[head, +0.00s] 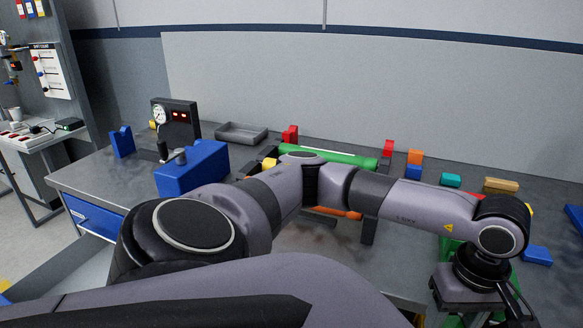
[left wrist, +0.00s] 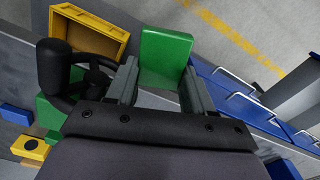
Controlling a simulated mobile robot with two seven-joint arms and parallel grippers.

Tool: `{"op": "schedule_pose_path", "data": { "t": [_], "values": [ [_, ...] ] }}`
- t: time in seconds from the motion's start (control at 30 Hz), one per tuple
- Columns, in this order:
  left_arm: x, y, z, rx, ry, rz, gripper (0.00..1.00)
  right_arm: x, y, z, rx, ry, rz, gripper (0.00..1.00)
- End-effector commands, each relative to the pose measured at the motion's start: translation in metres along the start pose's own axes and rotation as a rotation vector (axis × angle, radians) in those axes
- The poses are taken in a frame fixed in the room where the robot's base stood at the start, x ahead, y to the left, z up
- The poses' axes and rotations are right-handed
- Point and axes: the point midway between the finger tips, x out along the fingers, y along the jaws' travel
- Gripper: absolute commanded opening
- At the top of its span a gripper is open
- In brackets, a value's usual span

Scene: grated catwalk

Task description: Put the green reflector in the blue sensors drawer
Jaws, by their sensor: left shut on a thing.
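A green block-like piece, taken to be the green reflector (left wrist: 166,50), is between the two fingers of my left gripper (left wrist: 160,70) in the left wrist view; the fingers are shut on it. In the head view my left arm reaches across the bench to the right; its fingers and the held piece are not clear there. A blue drawer front (head: 92,216) with a small label shows under the bench's left end. Blue drawer fronts with pale handles (left wrist: 233,88) run down the right of the left wrist view. I cannot read which is the sensors drawer. My right gripper is out of view.
A yellow bin (left wrist: 90,38) and a dark round knob (left wrist: 54,68) on a green device are close to the left gripper. The bench (head: 110,170) carries a blue block (head: 192,168), a grey tray (head: 241,133), a green cylinder (head: 335,157) and several small coloured blocks.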

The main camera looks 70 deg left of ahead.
Motion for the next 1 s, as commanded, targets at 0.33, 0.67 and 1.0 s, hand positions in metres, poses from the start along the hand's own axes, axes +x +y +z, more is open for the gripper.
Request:
{"op": "schedule_pose_path", "data": {
  "t": [0.33, 0.67, 1.0],
  "values": [
    [0.085, -0.003, 0.019, 0.677, -0.002, -0.004, 0.18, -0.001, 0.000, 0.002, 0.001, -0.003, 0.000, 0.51],
    [0.142, -0.004, 0.031, 1.161, 0.000, -0.001, 0.18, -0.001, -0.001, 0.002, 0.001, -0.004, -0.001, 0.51],
    [0.144, -0.004, 0.033, 1.189, -0.002, 0.001, 0.18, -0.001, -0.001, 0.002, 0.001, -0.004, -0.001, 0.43]
  ]
}}
